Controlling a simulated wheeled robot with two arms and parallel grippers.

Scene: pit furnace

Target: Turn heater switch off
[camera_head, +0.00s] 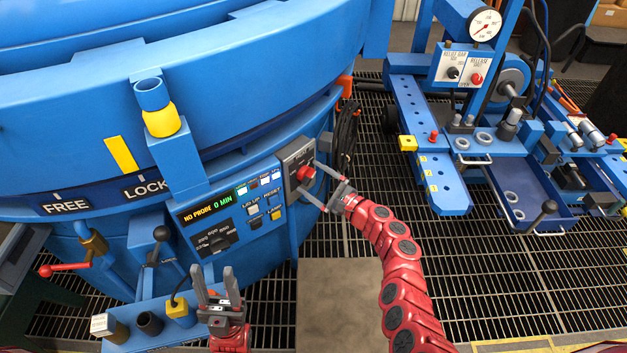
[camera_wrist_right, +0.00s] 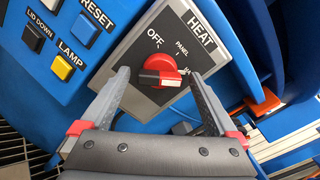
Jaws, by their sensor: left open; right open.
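The heater switch is a red knob (camera_head: 306,174) on a grey plate at the right end of the blue control panel. In the right wrist view the red knob (camera_wrist_right: 160,70) sits below the word HEAT, with OFF and PANEL marked around it; a third label is partly hidden. Its raised bar lies roughly level, and I cannot tell which mark it points at. My right gripper (camera_head: 309,178) is open, its fingers on either side of the knob; in the wrist view (camera_wrist_right: 158,75) gaps show between fingertips and knob. My left gripper (camera_head: 213,272) is open and empty, low before the panel.
The control panel (camera_head: 229,217) has a display, buttons and a dial left of the switch. A red-handled lever (camera_head: 65,268) is at the far left. A blue machine with a gauge (camera_head: 485,25) stands right. Open grating floor (camera_head: 500,270) lies between.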

